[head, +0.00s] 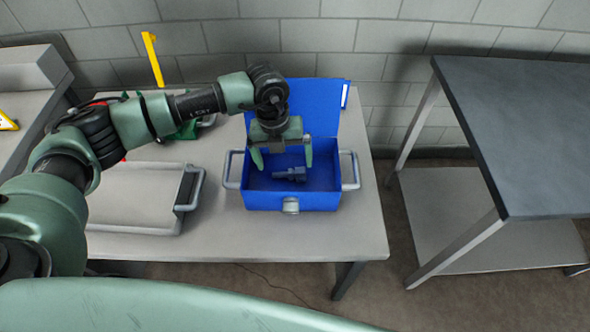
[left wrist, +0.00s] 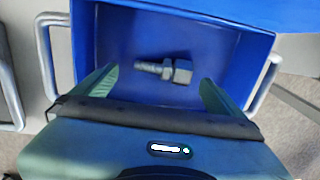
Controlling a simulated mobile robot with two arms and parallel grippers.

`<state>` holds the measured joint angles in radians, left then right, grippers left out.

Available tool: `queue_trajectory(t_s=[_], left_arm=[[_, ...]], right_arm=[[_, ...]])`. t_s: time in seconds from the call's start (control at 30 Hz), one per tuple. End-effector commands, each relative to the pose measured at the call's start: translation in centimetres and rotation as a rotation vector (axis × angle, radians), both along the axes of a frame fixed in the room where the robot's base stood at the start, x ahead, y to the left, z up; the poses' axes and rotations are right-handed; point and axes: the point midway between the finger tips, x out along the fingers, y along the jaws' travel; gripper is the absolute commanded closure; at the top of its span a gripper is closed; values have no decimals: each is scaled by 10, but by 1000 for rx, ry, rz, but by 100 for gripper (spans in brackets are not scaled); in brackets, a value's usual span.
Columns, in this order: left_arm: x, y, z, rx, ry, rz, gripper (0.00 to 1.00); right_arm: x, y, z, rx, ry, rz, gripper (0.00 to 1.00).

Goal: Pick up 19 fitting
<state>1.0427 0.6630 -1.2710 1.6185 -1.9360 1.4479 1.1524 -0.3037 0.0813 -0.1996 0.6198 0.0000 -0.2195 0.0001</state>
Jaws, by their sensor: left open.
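The fitting (head: 290,174) is a small grey threaded piece with a hex nut. It lies on the floor of the open blue box (head: 263,200), near the middle. It also shows in the left wrist view (left wrist: 168,70), lying crosswise with its nut end to the right. My left gripper (head: 282,162) points down over the box, with its green fingers spread wide and nothing between them. In the left wrist view the fingers (left wrist: 155,84) stand to either side of the fitting and slightly nearer the camera, apart from it. My right gripper is not in view.
The box stands on a light table (head: 230,235) with its blue lid (head: 318,105) raised at the back. A closed grey case (head: 135,200) lies to its left. Green and red items lie behind the arm. A dark-topped table (head: 530,130) stands at right, across a floor gap.

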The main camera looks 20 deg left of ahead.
Motion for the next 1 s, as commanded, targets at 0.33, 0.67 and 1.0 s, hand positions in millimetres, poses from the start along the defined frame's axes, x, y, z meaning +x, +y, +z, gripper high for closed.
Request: queue_trajectory(t_s=[0.33, 0.67, 1.0], left_arm=[[-1, -9, -38, -1, 0, 0, 0], [-1, -8, -39, 0, 0, 0, 36], [0, -8, -38, -1, -1, 0, 69]], right_arm=[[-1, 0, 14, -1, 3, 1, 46], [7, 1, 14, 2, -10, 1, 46], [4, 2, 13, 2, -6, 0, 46]])
